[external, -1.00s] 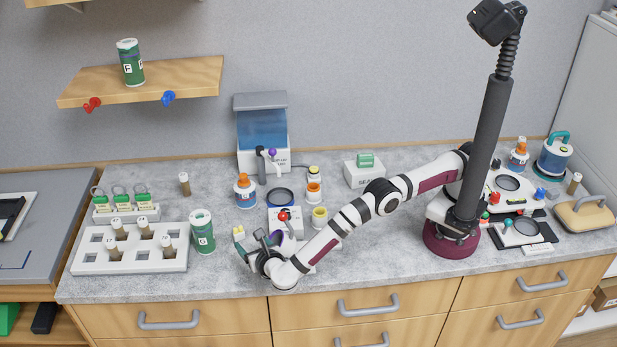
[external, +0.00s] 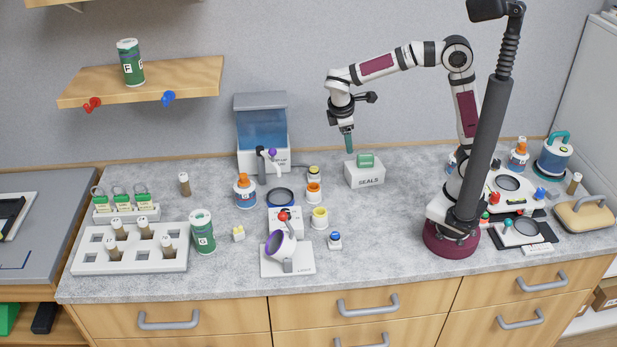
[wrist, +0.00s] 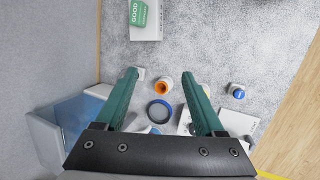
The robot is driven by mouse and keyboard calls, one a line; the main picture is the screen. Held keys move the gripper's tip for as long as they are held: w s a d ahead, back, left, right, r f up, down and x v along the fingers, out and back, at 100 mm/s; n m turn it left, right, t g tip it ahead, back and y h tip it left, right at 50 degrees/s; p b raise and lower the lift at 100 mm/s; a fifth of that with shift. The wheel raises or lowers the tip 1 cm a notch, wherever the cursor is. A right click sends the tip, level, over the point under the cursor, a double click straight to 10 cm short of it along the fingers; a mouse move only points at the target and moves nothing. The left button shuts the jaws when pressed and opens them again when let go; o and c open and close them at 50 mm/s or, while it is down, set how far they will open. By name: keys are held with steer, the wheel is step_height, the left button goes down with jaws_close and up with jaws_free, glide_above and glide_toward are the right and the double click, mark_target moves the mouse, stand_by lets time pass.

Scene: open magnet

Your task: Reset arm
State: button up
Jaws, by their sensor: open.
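My gripper (external: 349,142) hangs from the raised arm, pointing down, above the back of the counter near the white SEALS box (external: 365,175). In the wrist view my gripper (wrist: 166,80) shows two green fingers spread wide apart with nothing between them. Far below the fingers are an orange-rimmed jar (wrist: 163,83) and a dark blue ring (wrist: 159,110). The SEALS box with its green block (wrist: 138,12) is at the top of the wrist view.
A white stand with a purple-rimmed cup (external: 282,247) is at the front middle. A white rack (external: 130,262) and green canister (external: 202,232) are at left. The counter in front of my base is mostly clear.

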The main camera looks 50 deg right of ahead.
steer(key=s+d+m+y, duration=0.2)
steer(key=s+d+m, duration=0.1)
steer(key=s+m, duration=0.4)
steer(key=s+d+f+m+g+y, duration=0.1)
steer(key=s+d+m+y, duration=0.2)
steer(key=s+m, duration=0.4)
steer(key=s, duration=0.5)
steer(key=shift+s+f+g+y, duration=0.2)
steer(key=shift+s+g+y, duration=0.1)
steer(key=shift+s, duration=0.1)
